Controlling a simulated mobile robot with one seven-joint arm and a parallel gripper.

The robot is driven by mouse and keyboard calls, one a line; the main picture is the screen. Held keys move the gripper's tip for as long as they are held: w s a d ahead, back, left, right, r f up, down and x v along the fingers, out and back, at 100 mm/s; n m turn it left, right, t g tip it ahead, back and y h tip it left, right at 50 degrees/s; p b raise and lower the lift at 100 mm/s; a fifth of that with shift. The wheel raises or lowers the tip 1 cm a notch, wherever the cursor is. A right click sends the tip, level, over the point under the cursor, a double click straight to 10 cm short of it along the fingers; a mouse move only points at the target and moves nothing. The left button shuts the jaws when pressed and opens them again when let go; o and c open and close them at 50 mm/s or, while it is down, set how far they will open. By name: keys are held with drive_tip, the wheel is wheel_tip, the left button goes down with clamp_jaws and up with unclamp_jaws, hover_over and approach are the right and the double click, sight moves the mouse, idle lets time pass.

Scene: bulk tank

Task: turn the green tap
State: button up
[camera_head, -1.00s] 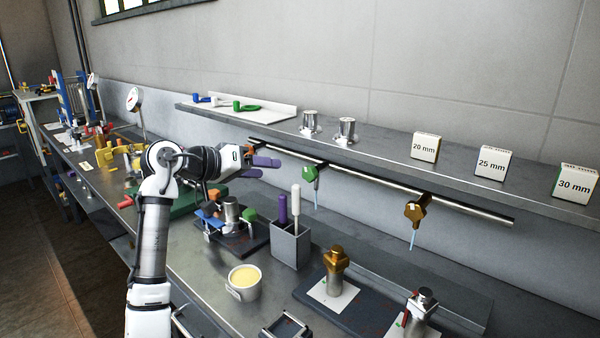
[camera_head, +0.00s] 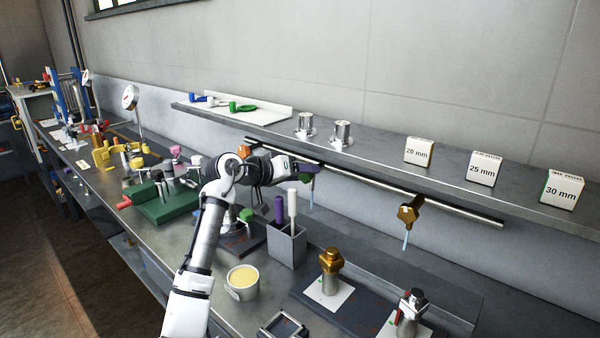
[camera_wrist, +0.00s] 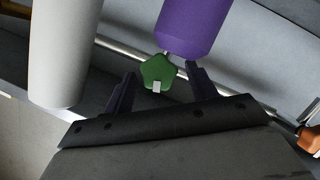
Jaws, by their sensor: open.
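The green tap (camera_wrist: 158,72) hangs on the steel rail. In the wrist view it shows as a green star-shaped knob between the tips of my two dark fingers. My gripper (camera_wrist: 162,82) is open, with a finger on either side of the knob. I cannot tell whether either finger touches it. In the head view my gripper (camera_head: 308,170) is at the rail and hides most of the green tap.
A purple handle (camera_head: 279,209) and a white handle (camera_head: 292,208) stand in a grey holder (camera_head: 287,247) below my gripper. They loom close in the wrist view. A brass tap (camera_head: 408,213) hangs further right on the rail (camera_head: 360,181). A shelf (camera_head: 375,155) runs above.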

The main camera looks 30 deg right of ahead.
drive_tip(key=c, duration=1)
drive_tip(key=shift+s+r+m+t+y+b, duration=0.1)
drive_tip(key=shift+m+t+y+b, duration=0.25)
drive_tip(key=shift+m+t, duration=0.55)
drive_tip(key=o, duration=1)
drive_tip(key=b+v, duration=0.3)
drive_tip(key=v, duration=1.1)
drive_tip(key=shift+d+r, duration=0.1)
